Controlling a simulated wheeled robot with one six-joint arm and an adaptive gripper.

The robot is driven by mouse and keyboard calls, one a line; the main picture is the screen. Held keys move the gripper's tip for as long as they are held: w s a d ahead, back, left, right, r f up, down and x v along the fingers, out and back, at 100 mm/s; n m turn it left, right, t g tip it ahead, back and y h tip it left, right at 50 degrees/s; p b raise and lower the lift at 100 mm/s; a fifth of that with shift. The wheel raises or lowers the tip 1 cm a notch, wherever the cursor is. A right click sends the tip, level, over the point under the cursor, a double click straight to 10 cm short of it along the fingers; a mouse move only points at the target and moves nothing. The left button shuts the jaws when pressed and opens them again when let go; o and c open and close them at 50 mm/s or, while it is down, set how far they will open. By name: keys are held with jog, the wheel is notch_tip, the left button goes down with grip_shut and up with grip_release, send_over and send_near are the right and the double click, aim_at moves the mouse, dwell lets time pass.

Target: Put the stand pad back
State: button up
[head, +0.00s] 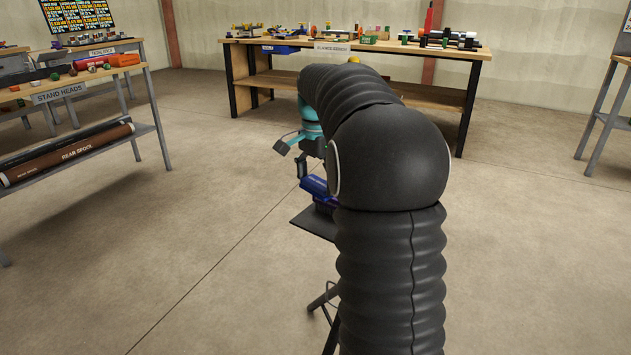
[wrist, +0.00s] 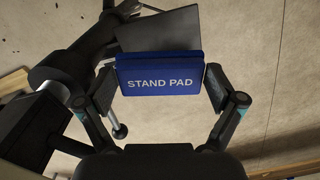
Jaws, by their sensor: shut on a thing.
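The stand pad (wrist: 160,62) is a blue block with white "STAND PAD" lettering. In the wrist view it sits between the two fingertips of my gripper (wrist: 160,88), which is shut on it. A dark flat plate (wrist: 158,37) shows just beyond the pad; I cannot tell whether they touch. In the head view my gripper (head: 303,163) is partly hidden behind my arm. A blue piece (head: 317,187) with an unreadable label shows beside it, above a dark plate (head: 313,222) on a tripod stand (head: 323,297).
Black stand parts (wrist: 75,62) lie left of my gripper in the wrist view. Open floor surrounds the tripod.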

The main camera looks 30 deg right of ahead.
jog(key=b, duration=0.5)
send_over(316, 224)
notch_tip(316, 224, down, 6)
jog(key=shift+f+b, duration=0.75)
jog(key=shift+f, duration=0.9)
jog(key=shift+f, duration=0.15)
jog(key=o, duration=0.7)
jog(key=shift+o, duration=0.3)
jog(key=shift+r+p, duration=3.4)
jog(key=shift+r, duration=0.15)
